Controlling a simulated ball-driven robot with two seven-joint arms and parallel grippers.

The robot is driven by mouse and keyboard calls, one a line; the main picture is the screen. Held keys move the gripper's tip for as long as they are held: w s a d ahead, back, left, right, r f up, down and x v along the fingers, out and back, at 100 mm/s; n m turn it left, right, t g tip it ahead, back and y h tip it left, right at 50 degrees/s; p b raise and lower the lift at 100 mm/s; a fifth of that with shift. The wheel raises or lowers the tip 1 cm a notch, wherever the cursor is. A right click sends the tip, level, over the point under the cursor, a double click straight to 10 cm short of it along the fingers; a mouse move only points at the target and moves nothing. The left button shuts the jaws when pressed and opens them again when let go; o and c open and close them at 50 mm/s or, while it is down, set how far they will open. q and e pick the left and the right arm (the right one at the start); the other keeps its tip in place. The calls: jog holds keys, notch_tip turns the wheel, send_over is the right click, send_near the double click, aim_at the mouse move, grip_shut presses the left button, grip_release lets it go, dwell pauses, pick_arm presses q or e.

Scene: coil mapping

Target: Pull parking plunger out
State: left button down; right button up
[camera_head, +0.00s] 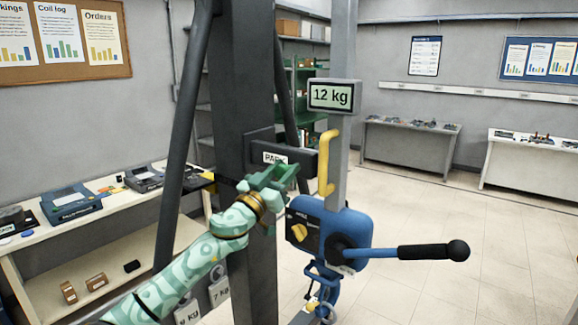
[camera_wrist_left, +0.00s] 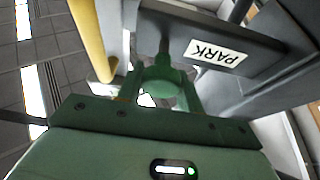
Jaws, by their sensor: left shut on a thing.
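The parking block (camera_head: 297,161) with a PARK label sticks out from the dark column; it shows close up in the left wrist view (camera_wrist_left: 262,32). The parking plunger (camera_wrist_left: 164,42) comes out of the block in the left wrist view as a short dark stem. My left gripper (camera_head: 277,176), green, is just below the block in the head view. In the left wrist view its fingers (camera_wrist_left: 160,90) are shut on the plunger's end, which they mostly hide. In the head view the plunger is hidden behind the gripper. My right gripper is in neither view.
A yellow hook-shaped handle (camera_head: 327,162) stands right of the block. A blue unit (camera_head: 345,228) with a black-gripped lever (camera_head: 433,251) is below it. A display (camera_head: 334,95) reads 12 kg. A bench (camera_head: 60,250) is at left; the floor at right is clear.

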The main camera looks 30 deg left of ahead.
pick_arm(q)
jog(key=shift+s, duration=1.15)
jog(key=shift+w, duration=0.1)
jog(key=c, duration=1.1)
grip_release()
jog(key=shift+o, duration=0.9)
jog(key=shift+s+a, duration=0.1)
jog(key=shift+s, duration=0.15)
jog(key=shift+s+f, duration=0.15)
jog(key=shift+f, duration=0.05)
jog(key=b+v, duration=0.2)
jog(key=v, duration=1.4)
jog(key=shift+r+b, duration=0.25)
jog(key=shift+b, duration=0.15)
